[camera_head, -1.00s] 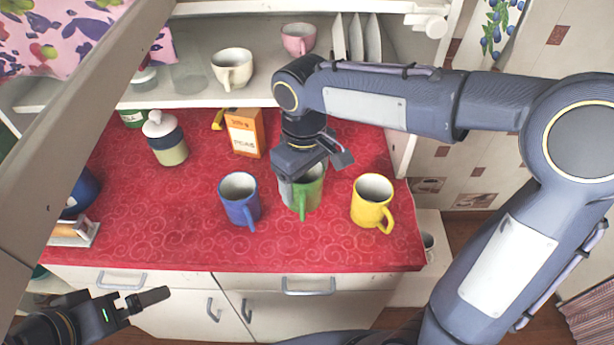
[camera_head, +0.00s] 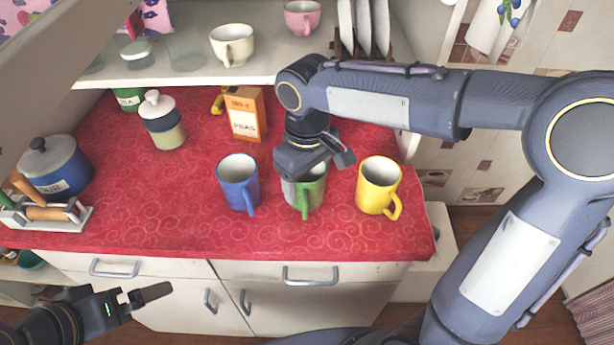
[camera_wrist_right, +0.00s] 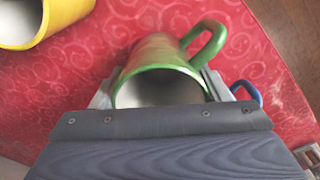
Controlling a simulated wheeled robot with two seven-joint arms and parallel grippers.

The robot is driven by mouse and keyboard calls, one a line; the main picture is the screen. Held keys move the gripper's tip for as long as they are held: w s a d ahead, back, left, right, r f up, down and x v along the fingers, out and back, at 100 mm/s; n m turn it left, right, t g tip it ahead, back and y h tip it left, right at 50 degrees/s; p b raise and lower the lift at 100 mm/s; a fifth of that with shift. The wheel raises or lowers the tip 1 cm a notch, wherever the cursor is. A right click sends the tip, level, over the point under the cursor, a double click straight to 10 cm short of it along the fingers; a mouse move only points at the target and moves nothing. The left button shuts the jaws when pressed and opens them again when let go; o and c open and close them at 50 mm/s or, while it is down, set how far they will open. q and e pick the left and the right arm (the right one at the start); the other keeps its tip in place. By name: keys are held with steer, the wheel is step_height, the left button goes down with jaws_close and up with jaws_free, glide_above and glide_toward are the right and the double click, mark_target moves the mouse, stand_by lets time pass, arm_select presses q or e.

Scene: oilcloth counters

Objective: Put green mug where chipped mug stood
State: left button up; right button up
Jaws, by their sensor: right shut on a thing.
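The green mug (camera_head: 311,190) is upright between the blue mug (camera_head: 238,182) and the yellow mug (camera_head: 379,186). My right gripper (camera_head: 305,168) is shut on the green mug from above and hides part of its rim and left side. In the right wrist view the green mug (camera_wrist_right: 160,72) sits between the fingers, its handle pointing up and right. I cannot tell for sure whether its base touches the counter. My left gripper (camera_head: 140,298) is low at the left, in front of the drawers, holding nothing visible. No chip shows clearly on any mug.
A cream mug (camera_head: 232,45) and a pink mug (camera_head: 302,17) stand on the shelf, beside upright plates (camera_head: 365,28). A carton (camera_head: 246,112) and a lidded jar (camera_head: 163,122) stand behind. A blue pot (camera_head: 55,165) is at left. The red counter's (camera_head: 150,205) left middle is clear.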

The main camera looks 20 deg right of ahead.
steer(key=shift+f+b, duration=0.4)
steer(key=shift+f, duration=0.25)
steer(key=o, duration=1.2)
steer(key=shift+r, duration=0.1)
steer(key=shift+o, duration=0.2)
steer(key=shift+r, duration=0.1)
step_height(320, 180, up, 8)
steer(key=shift+f+p, duration=0.2)
steer(key=shift+p, duration=0.1)
